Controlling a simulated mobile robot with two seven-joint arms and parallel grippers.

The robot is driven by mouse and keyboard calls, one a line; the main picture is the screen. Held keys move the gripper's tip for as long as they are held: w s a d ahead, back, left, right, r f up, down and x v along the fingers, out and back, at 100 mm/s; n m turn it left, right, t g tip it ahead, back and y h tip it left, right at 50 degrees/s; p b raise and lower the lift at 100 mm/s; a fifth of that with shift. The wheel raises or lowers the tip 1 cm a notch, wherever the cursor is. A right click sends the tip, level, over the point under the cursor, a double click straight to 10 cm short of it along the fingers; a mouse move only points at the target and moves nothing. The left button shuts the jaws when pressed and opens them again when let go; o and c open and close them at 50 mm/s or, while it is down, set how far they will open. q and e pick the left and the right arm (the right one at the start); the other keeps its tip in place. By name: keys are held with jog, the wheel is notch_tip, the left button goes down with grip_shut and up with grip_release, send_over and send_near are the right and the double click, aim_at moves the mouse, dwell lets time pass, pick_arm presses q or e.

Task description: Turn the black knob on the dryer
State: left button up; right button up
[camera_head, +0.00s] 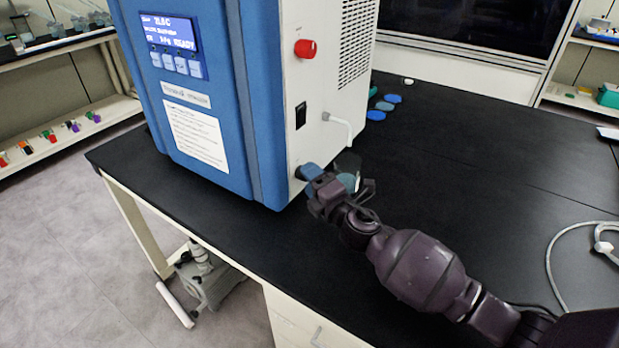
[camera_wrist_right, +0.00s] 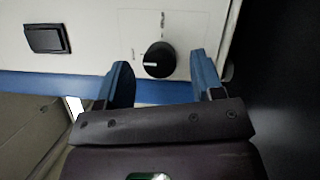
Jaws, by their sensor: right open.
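The freeze dryer (camera_head: 214,110) is a blue and white cabinet on the black bench. The black knob (camera_wrist_right: 159,60) shows in the right wrist view on the dryer's white side panel, with a white pointer line and small markings around it. My right gripper (camera_wrist_right: 165,75) is open, its two blue fingers spread on either side of the knob, with no visible contact. In the head view my right gripper (camera_head: 312,172) is at the lower side of the dryer, and the knob is hidden there. My left gripper is not in view.
A red knob (camera_head: 305,48) and a black rocker switch (camera_head: 301,115) sit higher on the same panel. Blue caps (camera_head: 383,106) lie behind on the bench (camera_head: 460,150), which is mostly clear to the right.

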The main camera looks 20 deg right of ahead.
jog(key=v, duration=0.8)
jog(key=shift+s+d+f, duration=0.1)
jog(key=shift+s, duration=0.2)
jog(key=shift+s+d, duration=0.1)
jog(key=shift+s, duration=0.3)
